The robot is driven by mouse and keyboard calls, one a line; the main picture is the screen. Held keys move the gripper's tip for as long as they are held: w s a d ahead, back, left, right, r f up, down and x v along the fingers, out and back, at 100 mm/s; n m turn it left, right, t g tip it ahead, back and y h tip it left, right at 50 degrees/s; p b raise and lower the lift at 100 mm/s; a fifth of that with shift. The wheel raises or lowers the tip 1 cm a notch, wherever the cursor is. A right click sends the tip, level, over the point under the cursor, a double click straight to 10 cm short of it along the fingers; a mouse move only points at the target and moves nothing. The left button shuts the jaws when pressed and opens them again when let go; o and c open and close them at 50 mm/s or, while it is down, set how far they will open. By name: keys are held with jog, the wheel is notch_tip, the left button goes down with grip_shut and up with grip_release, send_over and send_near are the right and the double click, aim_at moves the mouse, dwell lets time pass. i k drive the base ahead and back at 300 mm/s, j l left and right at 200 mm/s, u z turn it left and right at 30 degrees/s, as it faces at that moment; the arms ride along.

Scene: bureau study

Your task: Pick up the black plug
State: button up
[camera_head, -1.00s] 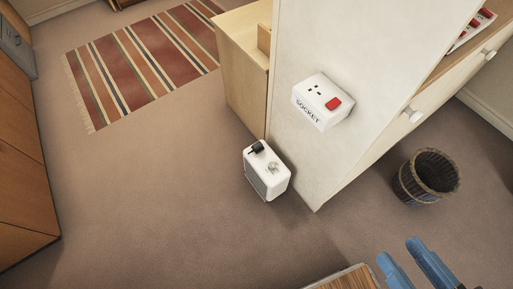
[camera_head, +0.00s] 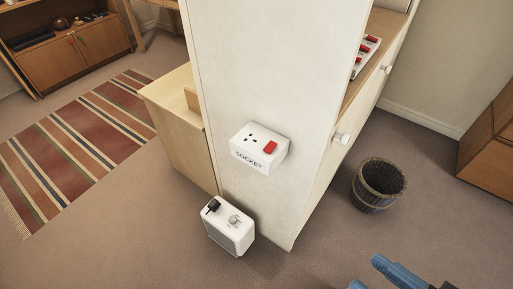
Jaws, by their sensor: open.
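The black plug (camera_head: 212,205) sits on the top left of a small white box-shaped device (camera_head: 231,233) on the floor, beside a grey knob. The device stands against the foot of the cream panel. A white wall socket (camera_head: 259,147) with a red switch and the word SOCKET is fixed to the panel above it. My gripper (camera_head: 372,277) shows at the bottom right edge as two blue fingers, apart and empty. It is well to the right of the plug and partly cut off by the frame.
A dark wicker basket (camera_head: 378,186) stands on the floor at right. The cream panel (camera_head: 265,60) rises behind the socket, with a drawer unit to its right. A wooden cabinet (camera_head: 490,155) is at far right. A striped rug (camera_head: 85,150) lies at left. The floor at front left is clear.

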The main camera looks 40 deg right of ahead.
aim_at(214, 204)
jog(key=i+j+z, duration=0.1)
jog(key=i+j, duration=0.15)
jog(key=i, duration=0.25)
jog(key=i+j+z, duration=0.15)
jog(key=i+j, duration=0.15)
jog(key=i, duration=0.15)
